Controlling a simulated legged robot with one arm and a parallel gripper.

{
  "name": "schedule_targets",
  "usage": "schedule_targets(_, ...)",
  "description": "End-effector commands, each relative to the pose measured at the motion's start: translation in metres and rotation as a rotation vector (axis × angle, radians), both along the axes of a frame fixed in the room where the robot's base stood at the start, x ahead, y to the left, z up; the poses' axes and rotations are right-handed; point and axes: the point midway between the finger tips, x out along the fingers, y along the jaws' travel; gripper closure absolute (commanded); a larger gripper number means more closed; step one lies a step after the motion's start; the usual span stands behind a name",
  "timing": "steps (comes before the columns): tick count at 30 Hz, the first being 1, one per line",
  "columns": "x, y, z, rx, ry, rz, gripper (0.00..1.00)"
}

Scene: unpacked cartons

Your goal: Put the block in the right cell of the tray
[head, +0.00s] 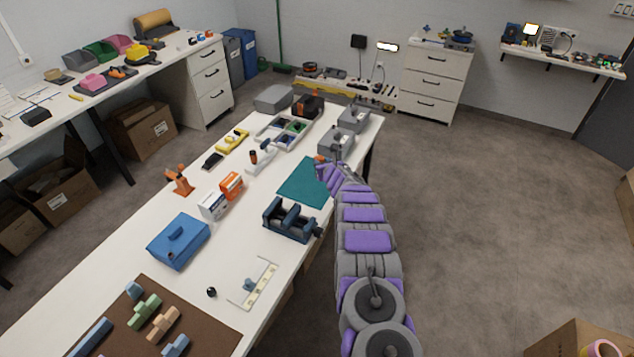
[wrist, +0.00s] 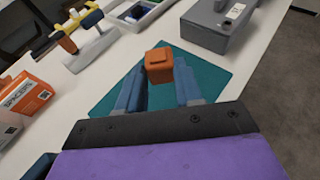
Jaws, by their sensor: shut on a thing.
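The orange block (wrist: 159,66) is between the tips of my gripper (wrist: 160,78) in the wrist view, over the teal mat (wrist: 208,82). In the head view the block (head: 319,159) is a small orange patch at the tip of my gripper (head: 323,164), mostly hidden by it. My gripper is shut on the block. The grey tray (head: 262,134) with several cells lies beyond the mat, up and left of my gripper. Green and dark contents show in it. Only a corner of the tray (wrist: 160,17) shows at the top of the wrist view.
Grey boxes (head: 336,143) stand right of the tray along the table's edge. A blue vise (head: 289,222) stands in front of the mat. An orange-and-white carton (head: 231,185) and a yellow tool (head: 233,139) lie to the left. The mat (head: 300,182) is otherwise clear.

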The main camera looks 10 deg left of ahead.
Motion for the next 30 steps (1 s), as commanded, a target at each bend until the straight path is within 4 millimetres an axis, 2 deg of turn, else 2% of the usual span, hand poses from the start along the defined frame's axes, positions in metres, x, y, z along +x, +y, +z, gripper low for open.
schedule_targets(6,0.0,0.0,-0.043,-0.002,0.001,0.0,0.94)
schedule_targets(13,0.0,-0.001,-0.063,0.001,0.001,0.001,0.94)
schedule_targets(18,-0.001,-0.001,-0.089,-0.001,0.003,0.001,0.94)
schedule_targets(29,0.0,0.0,-0.091,0.0,0.0,0.001,0.94)
schedule_targets(30,0.0,0.0,-0.091,0.0,0.0,0.001,0.63)
